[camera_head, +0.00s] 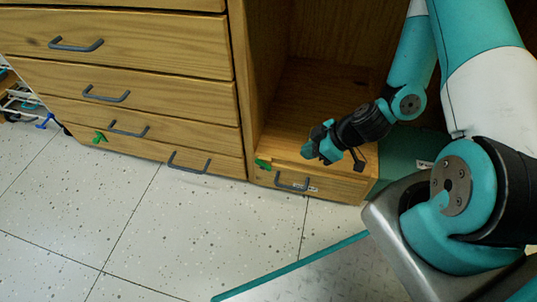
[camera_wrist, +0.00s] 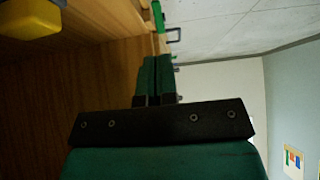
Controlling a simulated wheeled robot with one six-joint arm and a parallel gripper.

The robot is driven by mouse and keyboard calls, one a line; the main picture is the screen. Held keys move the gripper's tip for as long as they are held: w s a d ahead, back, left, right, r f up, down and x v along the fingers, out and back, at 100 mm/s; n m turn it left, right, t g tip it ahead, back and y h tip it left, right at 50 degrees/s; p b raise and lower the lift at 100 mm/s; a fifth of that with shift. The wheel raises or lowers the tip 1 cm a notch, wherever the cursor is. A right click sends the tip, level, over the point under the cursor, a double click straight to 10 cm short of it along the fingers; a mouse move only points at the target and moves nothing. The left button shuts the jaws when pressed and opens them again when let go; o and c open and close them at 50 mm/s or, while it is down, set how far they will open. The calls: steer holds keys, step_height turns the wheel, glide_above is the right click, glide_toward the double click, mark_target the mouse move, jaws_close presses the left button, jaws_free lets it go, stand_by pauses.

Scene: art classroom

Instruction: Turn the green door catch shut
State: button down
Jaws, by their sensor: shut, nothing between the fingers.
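A green catch (camera_head: 262,163) sits at the upper left of the small drawer front below the open cabinet bay. A second green catch (camera_head: 99,137) is on the lower left drawers. My gripper (camera_head: 312,151) is shut and empty, to the right of the nearer catch and apart from it, just above that drawer's top edge. In the wrist view, my shut fingers (camera_wrist: 156,80) point up the picture towards a green catch (camera_wrist: 158,16), with a gap between. I cannot tell from the pictures how far either catch is turned.
A grey handle (camera_head: 292,183) is below the gripper, on the small drawer. More handled drawers (camera_head: 150,85) stand to the left. A yellow object (camera_wrist: 30,18) is in the wrist view's upper left corner. The speckled floor (camera_head: 130,220) in front is clear.

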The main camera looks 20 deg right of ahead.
mark_target(269, 169)
steer(key=shift+w, duration=0.2)
steer(key=shift+a, duration=0.1)
steer(key=b+x, duration=0.7)
steer(key=x, duration=0.5)
steer(key=shift+w+a+f+b, duration=0.1)
steer(key=shift+f+b, duration=0.2)
steer(key=shift+f, duration=0.1)
steer(key=shift+w+a+f+b, duration=0.3)
steer(key=shift+a+f, duration=0.05)
steer(key=shift+a, duration=0.05)
